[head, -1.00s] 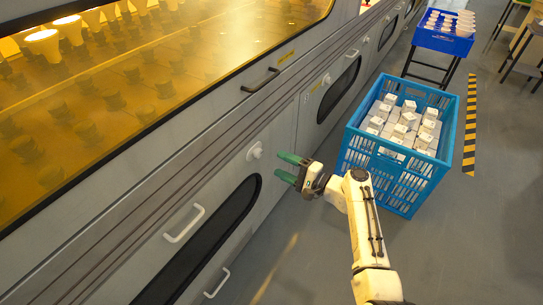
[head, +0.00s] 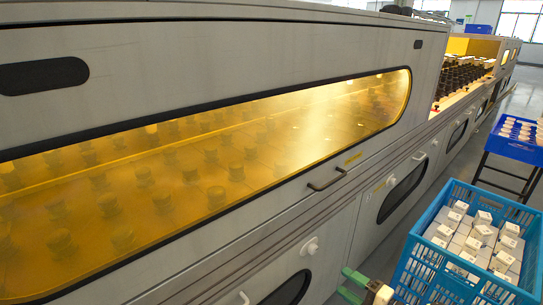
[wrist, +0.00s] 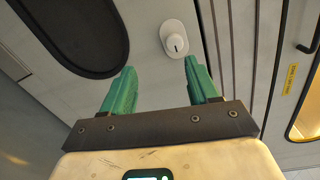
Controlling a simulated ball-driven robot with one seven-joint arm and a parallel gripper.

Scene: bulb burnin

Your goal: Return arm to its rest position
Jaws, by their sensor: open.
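My gripper (head: 352,284) shows at the bottom edge of the head view, in front of the machine's lower panel. Its green fingers are apart in the wrist view (wrist: 157,88), with nothing between them. A white round knob (wrist: 174,40) on the grey panel lies beyond the fingertips, apart from them. The same kind of knob (head: 310,246) shows up and left of the gripper in the head view. Most of my arm is out of the head view.
The long grey machine (head: 225,45) with an amber window (head: 280,130) fills the left and middle. A blue crate (head: 425,262) of white boxes stands close to the right of my gripper. A blue tray (head: 510,146) of white items stands on a table behind it.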

